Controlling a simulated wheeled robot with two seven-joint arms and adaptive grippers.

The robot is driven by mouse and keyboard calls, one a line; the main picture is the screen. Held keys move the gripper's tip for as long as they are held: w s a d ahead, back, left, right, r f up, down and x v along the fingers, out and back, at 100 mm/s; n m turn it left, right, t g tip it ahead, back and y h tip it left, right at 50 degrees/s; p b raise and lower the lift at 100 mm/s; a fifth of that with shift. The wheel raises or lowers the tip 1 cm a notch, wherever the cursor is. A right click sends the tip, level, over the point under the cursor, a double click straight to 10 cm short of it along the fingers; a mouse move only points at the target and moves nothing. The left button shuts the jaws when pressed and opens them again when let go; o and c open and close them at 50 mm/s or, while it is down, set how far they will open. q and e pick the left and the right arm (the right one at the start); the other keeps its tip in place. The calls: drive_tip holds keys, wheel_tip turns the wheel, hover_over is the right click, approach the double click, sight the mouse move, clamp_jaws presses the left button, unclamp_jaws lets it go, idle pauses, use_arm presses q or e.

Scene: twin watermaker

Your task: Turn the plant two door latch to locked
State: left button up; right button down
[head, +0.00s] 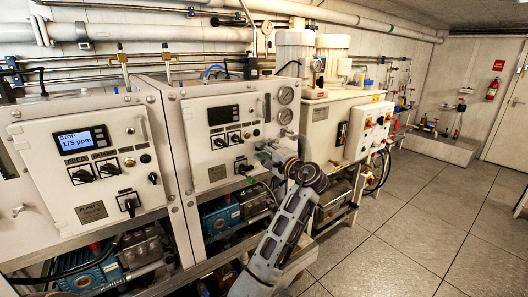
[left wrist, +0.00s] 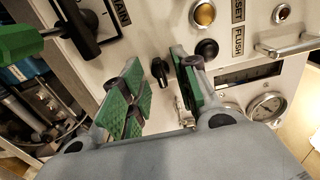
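In the left wrist view a small black latch knob (left wrist: 160,72) sits on the white panel door, between my left gripper's (left wrist: 157,82) two green-padded fingers. The fingers are apart, with a visible gap on both sides of the knob. In the head view my left gripper (head: 267,153) is at the right edge of the right-hand white panel (head: 203,153) and hides the latch there. The left-hand panel (head: 50,180) has a similar small black latch (head: 153,178). My right gripper is not in view.
A black knob (left wrist: 207,48) by the FLUSH label is close to the right finger. A black switch (left wrist: 85,28) and green handle (left wrist: 22,42) are at upper left of the wrist view. Gauges (head: 286,95) and a white cabinet (head: 330,125) flank the panel. The floor (head: 430,210) at right is clear.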

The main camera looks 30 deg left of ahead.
use_arm(q)
clamp_jaws()
